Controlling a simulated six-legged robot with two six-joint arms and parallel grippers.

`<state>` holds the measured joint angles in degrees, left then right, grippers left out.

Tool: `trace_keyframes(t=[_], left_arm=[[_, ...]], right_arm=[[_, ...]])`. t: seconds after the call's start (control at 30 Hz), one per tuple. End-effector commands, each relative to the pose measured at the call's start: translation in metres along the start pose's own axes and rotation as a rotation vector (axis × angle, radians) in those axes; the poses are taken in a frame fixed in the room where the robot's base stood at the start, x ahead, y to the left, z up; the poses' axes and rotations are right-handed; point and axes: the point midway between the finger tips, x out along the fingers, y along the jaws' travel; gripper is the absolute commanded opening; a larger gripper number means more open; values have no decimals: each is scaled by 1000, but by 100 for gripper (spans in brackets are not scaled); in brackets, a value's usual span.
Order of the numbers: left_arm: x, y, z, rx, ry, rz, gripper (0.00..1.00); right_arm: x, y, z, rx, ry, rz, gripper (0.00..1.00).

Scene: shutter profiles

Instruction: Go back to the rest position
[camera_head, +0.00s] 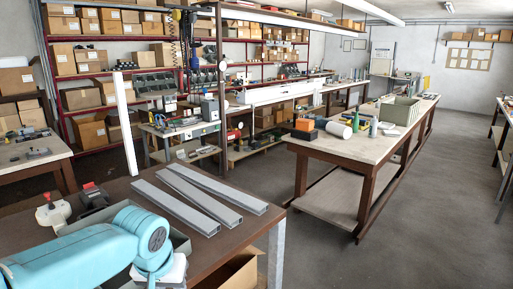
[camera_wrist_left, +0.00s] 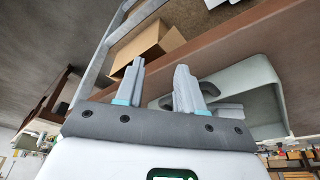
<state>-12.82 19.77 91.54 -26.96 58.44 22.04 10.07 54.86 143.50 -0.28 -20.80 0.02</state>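My left arm (camera_head: 80,258) comes in from the lower left in the head view, over the near corner of the brown table (camera_head: 229,238). Its gripper fingers cannot be made out there. In the left wrist view my left gripper (camera_wrist_left: 160,78) has its two grey fingers apart with nothing held between them. Three grey shutter profiles lie side by side on the table: a left one (camera_head: 174,207), a middle one (camera_head: 199,199) and a right one (camera_head: 224,190). My right gripper is in neither view.
A grey bin (camera_head: 181,244) stands on the table by my left arm, partly hidden; it also shows behind the fingers in the wrist view (camera_wrist_left: 262,85). A red-topped tool (camera_head: 92,196) lies behind. A cardboard box (camera_head: 237,272) is below the table edge. Open floor (camera_head: 430,210) lies right.

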Motion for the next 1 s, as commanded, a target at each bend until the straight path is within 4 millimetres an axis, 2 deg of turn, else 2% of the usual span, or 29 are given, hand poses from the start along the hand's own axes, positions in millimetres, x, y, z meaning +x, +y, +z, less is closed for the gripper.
trace_keyframes(t=[0.03,0.17,0.27,0.3,0.37,0.4,0.47,0.5,0.6,0.7,0.8,1.0], left_arm=[[21,5,7,12,-23,18,38],[78,21,31,36,-70,88,38],[136,36,68,37,-124,165,38],[162,42,90,29,-149,201,38],[198,51,126,4,-183,252,38],[218,56,152,-19,-202,282,38],[242,61,192,-61,-227,315,38],[255,64,219,-92,-242,330,38],[272,66,274,-159,-267,341,38],[277,65,312,-203,-282,332,38],[278,64,329,-225,-286,322,38],[278,64,331,-227,-285,320,38]], right_arm=[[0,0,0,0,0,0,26],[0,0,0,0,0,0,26],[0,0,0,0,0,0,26],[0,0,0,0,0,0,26],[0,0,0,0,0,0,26],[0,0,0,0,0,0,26],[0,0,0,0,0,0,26],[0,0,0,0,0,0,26],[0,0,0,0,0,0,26],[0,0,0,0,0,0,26],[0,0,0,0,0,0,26],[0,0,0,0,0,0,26]])
